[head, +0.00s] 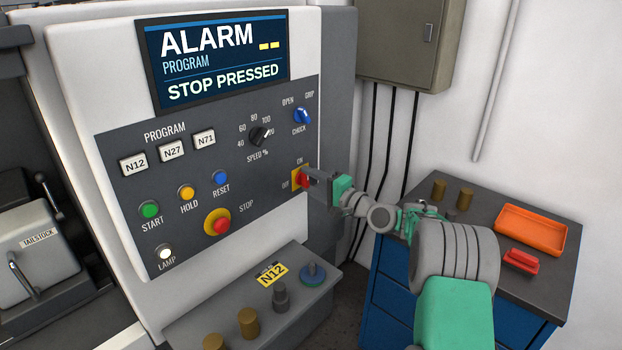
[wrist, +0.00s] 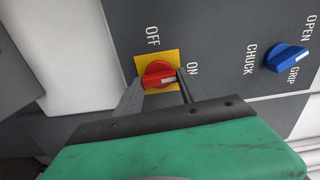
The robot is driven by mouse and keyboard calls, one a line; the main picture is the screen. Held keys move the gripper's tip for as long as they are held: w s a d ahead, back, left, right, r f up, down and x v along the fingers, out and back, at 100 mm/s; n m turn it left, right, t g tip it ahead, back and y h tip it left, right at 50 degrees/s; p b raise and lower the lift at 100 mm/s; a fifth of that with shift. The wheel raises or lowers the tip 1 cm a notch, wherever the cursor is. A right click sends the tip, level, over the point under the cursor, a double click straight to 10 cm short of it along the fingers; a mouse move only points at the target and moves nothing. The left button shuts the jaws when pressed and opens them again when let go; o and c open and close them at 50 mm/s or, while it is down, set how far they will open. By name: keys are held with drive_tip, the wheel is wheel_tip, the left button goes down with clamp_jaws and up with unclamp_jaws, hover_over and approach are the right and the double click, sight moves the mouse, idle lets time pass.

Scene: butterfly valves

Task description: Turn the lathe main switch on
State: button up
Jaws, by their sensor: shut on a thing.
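The main switch is a red knob (head: 304,179) on a yellow plate, low on the right of the grey panel, with ON above it and OFF to its left. In the wrist view the red knob (wrist: 157,72) sits between my two fingers, one on each side. Its white mark lies on the right side, roughly toward the ON label. My gripper (head: 309,177) reaches the switch from the right and is shut on the knob; it also shows in the wrist view (wrist: 160,84). In the head view the fingers partly hide the knob.
The screen (head: 218,60) reads ALARM, STOP PRESSED. The blue chuck knob (head: 302,116) is above the switch; the stop button (head: 217,222) is to its lower left. A ledge (head: 190,325) with several parts juts out below. A blue cabinet (head: 480,300) stands at right.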

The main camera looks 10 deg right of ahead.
drive_tip(key=shift+r+m, duration=0.1)
drive_tip(key=shift+m, duration=0.4)
drive_tip(key=o, duration=1.4)
drive_tip(key=shift+c, duration=0.2)
drive_tip(key=b+v, duration=0.2)
drive_tip(key=v, duration=0.5)
drive_tip(key=shift+s+d, duration=0.25)
